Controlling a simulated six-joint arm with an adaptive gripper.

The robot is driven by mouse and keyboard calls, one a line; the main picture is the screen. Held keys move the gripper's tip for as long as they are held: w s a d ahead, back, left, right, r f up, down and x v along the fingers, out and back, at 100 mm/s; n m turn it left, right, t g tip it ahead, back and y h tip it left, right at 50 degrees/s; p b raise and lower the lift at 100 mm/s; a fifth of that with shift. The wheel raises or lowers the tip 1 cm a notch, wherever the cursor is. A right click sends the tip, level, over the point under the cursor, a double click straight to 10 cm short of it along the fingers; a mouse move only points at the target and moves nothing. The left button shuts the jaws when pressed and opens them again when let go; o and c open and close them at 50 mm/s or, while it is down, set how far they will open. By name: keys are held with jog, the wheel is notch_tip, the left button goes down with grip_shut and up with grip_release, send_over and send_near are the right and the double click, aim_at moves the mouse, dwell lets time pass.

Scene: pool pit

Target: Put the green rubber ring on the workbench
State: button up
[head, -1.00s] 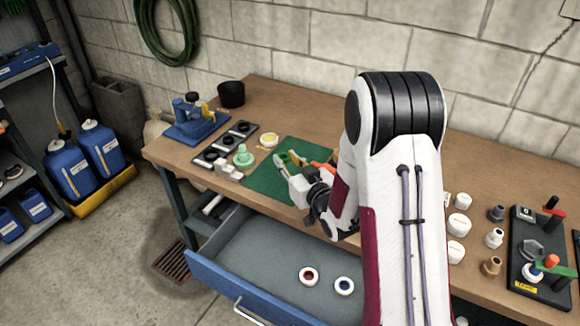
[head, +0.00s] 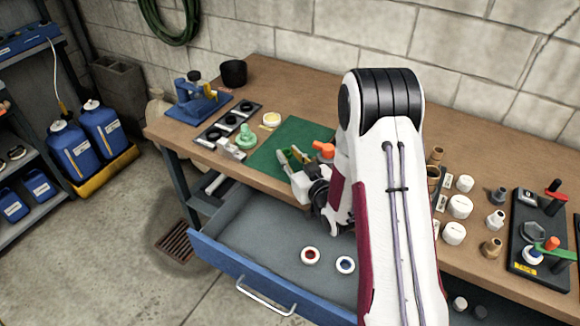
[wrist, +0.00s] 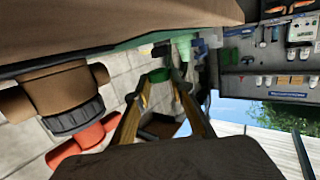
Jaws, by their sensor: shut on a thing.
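The green rubber ring (wrist: 160,75) shows in the wrist view between my two fingertips, and my gripper (wrist: 161,82) is shut on it. In the head view my gripper (head: 291,157) is over the front part of the green mat, near the bench's front edge. The ring is too small there to make out clearly. The workbench (head: 290,95) has a brown top, with bare space behind the mat. I cannot tell the exact gap between the ring and the bench.
The green mat (head: 262,165) carries an orange-handled fitting (head: 325,149) close to my gripper. Black rings on plates (head: 230,122) and a pale green part (head: 246,138) lie left. An open blue drawer (head: 235,265) holds red and blue-centred rings. Several fittings (head: 460,206) stand right.

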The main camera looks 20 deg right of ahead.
jog(key=shift+f, duration=0.1)
dwell(0.3)
jog(key=shift+f, duration=2)
jog(key=shift+f, duration=0.2)
jog(key=o, duration=0.8)
jog(key=shift+s+r, duration=0.1)
jog(key=shift+r, duration=0.1)
jog(key=shift+v, duration=5.9)
